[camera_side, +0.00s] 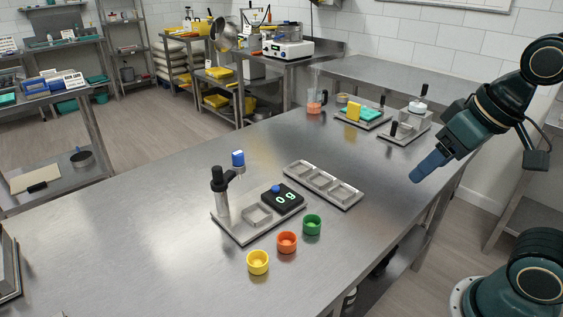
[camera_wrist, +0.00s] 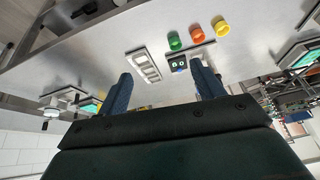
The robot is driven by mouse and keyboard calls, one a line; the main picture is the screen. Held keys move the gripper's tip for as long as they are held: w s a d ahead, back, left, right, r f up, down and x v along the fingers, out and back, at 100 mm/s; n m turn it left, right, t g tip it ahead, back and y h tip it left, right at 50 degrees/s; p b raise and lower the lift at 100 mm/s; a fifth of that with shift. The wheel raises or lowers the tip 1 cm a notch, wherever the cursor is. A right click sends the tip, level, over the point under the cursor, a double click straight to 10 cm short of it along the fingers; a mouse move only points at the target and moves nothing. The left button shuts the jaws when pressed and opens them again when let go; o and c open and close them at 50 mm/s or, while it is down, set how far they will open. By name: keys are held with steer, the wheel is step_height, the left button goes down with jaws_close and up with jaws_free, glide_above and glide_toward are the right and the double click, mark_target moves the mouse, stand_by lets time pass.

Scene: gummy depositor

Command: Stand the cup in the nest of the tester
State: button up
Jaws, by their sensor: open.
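Three small cups stand upright in a slanting row on the steel table: a yellow cup (camera_side: 258,262), an orange cup (camera_side: 287,242) and a green cup (camera_side: 312,224). The tester (camera_side: 232,228) stands behind them, with a black-topped post, a blue knob and a black display box (camera_side: 283,198) with green digits. Its square nest (camera_side: 257,215) looks empty. My gripper (camera_side: 416,177) is open and empty, high at the right, well away from the cups. In the wrist view its blue fingers (camera_wrist: 165,87) are spread, with the cups and tester beyond them.
A metal tray with several square pockets (camera_side: 323,185) lies behind the tester's right side. A beaker with orange contents (camera_side: 314,104), a plate with a teal pad and yellow block (camera_side: 363,113), and a small device (camera_side: 410,122) stand at the far end.

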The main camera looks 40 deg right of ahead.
steer(key=w+a+f+m+g, duration=0.2)
steer(key=w+a+f+m, duration=0.2)
steer(key=w, duration=0.3)
steer(key=w+a+f+m+g, duration=0.1)
steer(key=w+a+f+m, duration=0.2)
steer(key=w+m, duration=0.3)
steer(key=w+a+f+m+g, duration=0.2)
steer(key=w+a+f+m, duration=0.2)
steer(key=w, duration=0.5)
steer(key=shift+w+a+f+m+g, duration=0.3)
steer(key=shift+a+m, duration=0.35)
steer(key=shift+m, duration=0.05)
steer(key=shift+f, duration=0.1)
glide_above(287, 235)
steer(key=s+a, duration=0.1)
steer(key=a, duration=0.1)
steer(key=shift+d+f, duration=0.15)
steer(key=shift+f, duration=1.95)
steer(key=shift+d+f, duration=0.1)
steer(key=shift+f, duration=1.95)
steer(key=shift+s+d+f, duration=0.15)
steer(key=shift+f, duration=2.45)
